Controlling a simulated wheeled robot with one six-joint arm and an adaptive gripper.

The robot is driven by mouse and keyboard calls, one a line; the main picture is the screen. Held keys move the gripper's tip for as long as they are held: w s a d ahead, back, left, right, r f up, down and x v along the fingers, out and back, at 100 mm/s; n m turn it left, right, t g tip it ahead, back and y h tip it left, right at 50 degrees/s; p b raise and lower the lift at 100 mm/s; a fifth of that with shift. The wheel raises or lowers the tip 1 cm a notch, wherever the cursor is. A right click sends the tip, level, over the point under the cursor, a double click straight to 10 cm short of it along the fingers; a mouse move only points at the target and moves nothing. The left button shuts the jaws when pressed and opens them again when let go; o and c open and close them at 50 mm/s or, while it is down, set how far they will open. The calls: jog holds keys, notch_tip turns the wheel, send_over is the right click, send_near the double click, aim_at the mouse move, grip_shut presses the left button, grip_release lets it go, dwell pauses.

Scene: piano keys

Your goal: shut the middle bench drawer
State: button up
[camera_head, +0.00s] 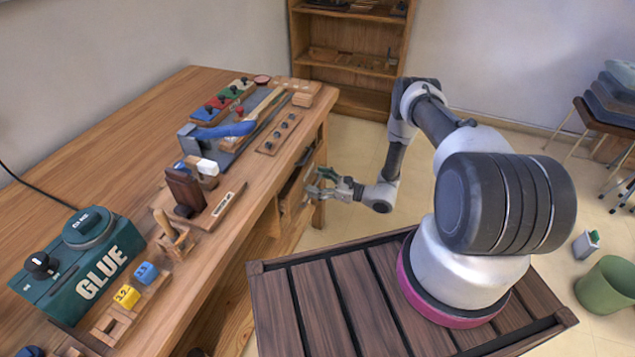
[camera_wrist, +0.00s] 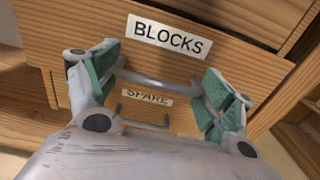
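In the wrist view a wooden drawer front labelled BLOCKS (camera_wrist: 150,58) lies right ahead, with a grey bar handle (camera_wrist: 158,82) below its label. A lower drawer labelled SPARE (camera_wrist: 185,120) has its own handle (camera_wrist: 145,125). BLOCKS looks like the middle drawer, but the full stack is not visible. My gripper (camera_wrist: 165,76) is open, its green-padded fingers spread on either side of the BLOCKS handle; contact cannot be told. In the head view my gripper (camera_head: 314,184) is at the bench's drawer side, where a drawer (camera_head: 295,190) appears pulled out, partly hidden.
The wooden bench (camera_head: 170,95) carries a green GLUE box (camera_head: 85,265), coloured blocks, a blue-handled tool (camera_head: 225,130) and other tools. A shelf (camera_head: 350,60) stands behind. A green bin (camera_head: 610,285) and stools are at right.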

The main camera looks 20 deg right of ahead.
aim_at(309, 180)
jog(key=c, duration=0.7)
jog(key=x, duration=0.3)
jog(key=shift+w+a, duration=0.1)
jog(key=shift+c, duration=0.2)
jog(key=shift+w+a, duration=0.2)
jog(key=shift+a, duration=0.05)
jog(key=shift+c, duration=0.9)
jog(key=shift+w, duration=0.1)
grip_shut()
jog(key=shift+c, duration=0.3)
grip_release()
jog(key=shift+a, duration=0.1)
jog(key=shift+o, duration=0.2)
jog(key=shift+f, duration=0.1)
